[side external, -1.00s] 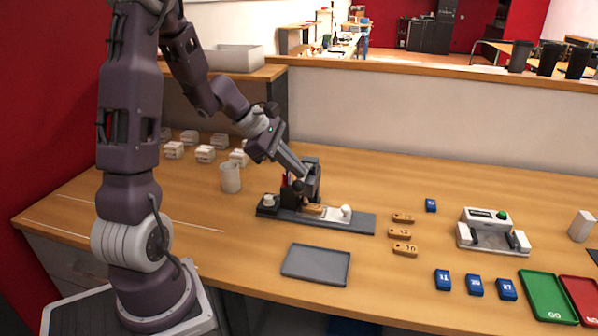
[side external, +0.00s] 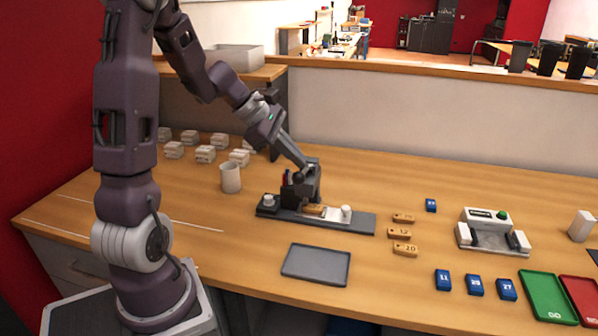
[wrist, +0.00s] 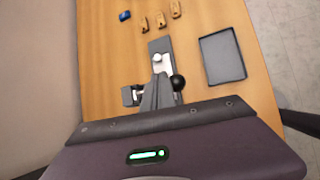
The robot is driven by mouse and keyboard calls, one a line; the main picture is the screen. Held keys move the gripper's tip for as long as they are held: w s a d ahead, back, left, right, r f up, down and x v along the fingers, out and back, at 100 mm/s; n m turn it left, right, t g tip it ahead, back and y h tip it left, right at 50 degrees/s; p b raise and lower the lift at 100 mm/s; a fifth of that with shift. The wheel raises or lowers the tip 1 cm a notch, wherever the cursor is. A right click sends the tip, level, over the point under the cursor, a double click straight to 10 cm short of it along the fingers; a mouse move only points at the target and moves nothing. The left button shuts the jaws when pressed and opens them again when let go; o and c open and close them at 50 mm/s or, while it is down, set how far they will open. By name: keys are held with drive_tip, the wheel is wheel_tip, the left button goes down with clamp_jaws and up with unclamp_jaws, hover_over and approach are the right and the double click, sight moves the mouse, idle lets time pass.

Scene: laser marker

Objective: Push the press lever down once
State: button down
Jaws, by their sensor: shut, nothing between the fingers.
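The laser marker (side external: 350,221) is a long dark base on the table with a black upright head (side external: 312,182). A wooden tag (side external: 313,209) lies on its light bed, beside a white knob (side external: 346,211). The press lever ends in a black ball knob (wrist: 178,82), clear in the wrist view and partly lost against the dark head in the side view. My gripper (side external: 304,166) is shut and empty. It points down and right, its tip just above the marker head and close to the lever. I cannot tell whether it touches the lever.
Wooden tags (side external: 404,233) and a grey tray (side external: 316,264) lie in front and to the right. A white cup (side external: 230,178) stands left of the marker. Blue tags (side external: 475,286), a white device (side external: 493,232) and a green tray (side external: 548,296) are farther right.

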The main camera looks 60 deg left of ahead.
drive_tip(key=shift+a+r, duration=0.1)
drive_tip(key=shift+r, duration=0.2)
drive_tip(key=r, duration=0.3)
drive_tip(key=w+r, duration=0.1)
drive_tip(key=r, duration=0.1)
drive_tip(key=shift+a, duration=0.4)
idle(0.4)
